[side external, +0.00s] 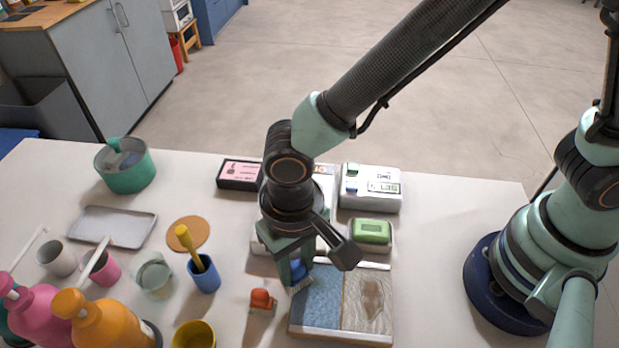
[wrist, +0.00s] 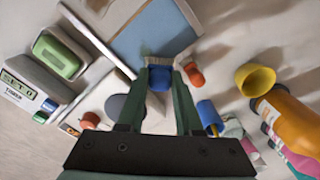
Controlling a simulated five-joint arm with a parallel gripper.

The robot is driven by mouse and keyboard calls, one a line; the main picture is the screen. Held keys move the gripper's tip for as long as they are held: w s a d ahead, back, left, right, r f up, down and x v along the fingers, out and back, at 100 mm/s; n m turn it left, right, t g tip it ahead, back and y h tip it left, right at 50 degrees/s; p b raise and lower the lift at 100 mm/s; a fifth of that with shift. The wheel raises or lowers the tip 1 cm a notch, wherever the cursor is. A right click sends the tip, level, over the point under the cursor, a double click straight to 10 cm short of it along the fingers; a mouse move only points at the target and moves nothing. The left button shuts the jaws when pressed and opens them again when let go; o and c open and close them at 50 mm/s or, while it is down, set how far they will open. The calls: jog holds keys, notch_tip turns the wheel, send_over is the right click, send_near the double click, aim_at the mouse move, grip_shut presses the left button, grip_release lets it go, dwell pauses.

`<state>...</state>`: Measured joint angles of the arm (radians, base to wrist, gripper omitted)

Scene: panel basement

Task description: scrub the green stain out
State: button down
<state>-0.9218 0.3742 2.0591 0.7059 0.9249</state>
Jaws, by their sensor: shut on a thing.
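My gripper (side external: 297,268) is shut on a small brush with a blue handle (wrist: 160,77). Its pale bristles (wrist: 157,60) point at the board. The board (side external: 339,335) has a blue panel (side external: 322,305) on the left and a wood-grain panel (side external: 368,300) on the right. The brush is at the upper left edge of the blue panel; I cannot tell whether the bristles touch it. The wood panel bears a brownish patch (side external: 373,292). The blue panel also shows in the wrist view (wrist: 155,35).
An orange-handled brush (side external: 262,300) stands left of the board. A green block (side external: 371,231) sits in a white holder behind it, near a white timer box (side external: 371,188). A blue cup (side external: 204,275), yellow cup (side external: 194,335) and bottles (side external: 92,320) crowd the left.

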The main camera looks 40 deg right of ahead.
jog(key=s+d, duration=0.4)
notch_tip(320, 180, up, 8)
dwell(0.9)
jog(key=w+d+r, duration=0.1)
jog(key=w+d, duration=0.6)
jog(key=d, duration=0.6)
jog(key=w+d+r, duration=0.2)
jog(key=w+d, duration=0.5)
jog(key=d, duration=0.5)
jog(key=shift+w+d+r, duration=0.3)
jog(key=shift+w+d, duration=0.05)
jog(key=shift+w, duration=0.05)
